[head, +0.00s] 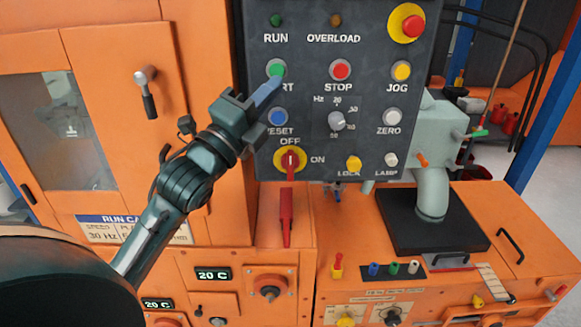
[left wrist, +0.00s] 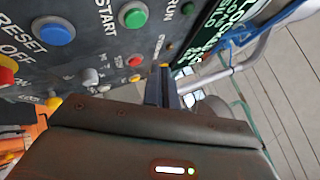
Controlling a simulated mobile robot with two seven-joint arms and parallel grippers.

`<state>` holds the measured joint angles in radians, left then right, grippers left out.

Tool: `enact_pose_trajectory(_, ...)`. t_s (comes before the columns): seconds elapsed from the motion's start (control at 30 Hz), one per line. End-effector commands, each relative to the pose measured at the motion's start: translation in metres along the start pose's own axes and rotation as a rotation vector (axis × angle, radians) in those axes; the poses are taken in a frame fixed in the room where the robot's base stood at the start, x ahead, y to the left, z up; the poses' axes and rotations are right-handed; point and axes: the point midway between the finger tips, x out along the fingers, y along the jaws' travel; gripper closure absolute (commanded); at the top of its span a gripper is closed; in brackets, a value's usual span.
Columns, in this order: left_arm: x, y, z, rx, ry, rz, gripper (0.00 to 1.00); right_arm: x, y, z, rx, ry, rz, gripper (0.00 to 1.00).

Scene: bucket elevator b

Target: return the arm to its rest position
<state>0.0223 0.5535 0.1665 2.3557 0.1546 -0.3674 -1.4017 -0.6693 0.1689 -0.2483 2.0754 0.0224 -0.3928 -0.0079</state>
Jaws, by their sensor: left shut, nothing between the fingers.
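My left arm (head: 184,182) reaches up from the lower left in the head view. My left gripper (head: 268,92) is shut and empty in front of the dark control panel (head: 305,110). Its fingertips overlap the START label, just below the green START button (head: 276,68); the head view does not show whether they touch the panel. In the left wrist view the closed fingers (left wrist: 160,87) point along the panel, with the green START button (left wrist: 132,15) and blue RESET button (left wrist: 54,30) apart from them. My right gripper is not in view.
An orange cabinet (head: 128,95) with a handle (head: 147,92) stands left of the panel. A grey pipe (head: 431,195) stands on a black plate at right. Orange consoles (head: 240,272) fill the lower front.

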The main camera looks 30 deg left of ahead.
Motion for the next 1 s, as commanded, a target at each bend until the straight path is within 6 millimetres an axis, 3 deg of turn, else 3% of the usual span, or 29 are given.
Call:
enact_pose_trajectory(0.4,0.0,0.002,-0.001,-0.005,0.001,0.004,1.0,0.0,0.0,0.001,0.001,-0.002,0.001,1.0)
enact_pose_trajectory(0.47,-0.003,0.016,-0.006,-0.059,0.007,0.038,1.0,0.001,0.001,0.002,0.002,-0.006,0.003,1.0)
enact_pose_trajectory(0.57,-0.016,0.059,-0.027,-0.231,0.016,0.143,1.0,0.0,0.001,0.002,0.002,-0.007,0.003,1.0)
enact_pose_trajectory(0.67,-0.044,0.116,-0.06,-0.486,0.006,0.299,1.0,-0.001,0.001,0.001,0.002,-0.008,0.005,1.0)
enact_pose_trajectory(0.8,-0.103,0.188,-0.116,-0.861,-0.065,0.531,1.0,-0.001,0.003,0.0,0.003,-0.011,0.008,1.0)
enact_pose_trajectory(0.9,-0.155,0.227,-0.159,-1.115,-0.156,0.692,1.0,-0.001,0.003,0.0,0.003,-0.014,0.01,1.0)
enact_pose_trajectory(1.0,-0.208,0.251,-0.2,-1.34,-0.27,0.834,1.0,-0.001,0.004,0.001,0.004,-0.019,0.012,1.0)
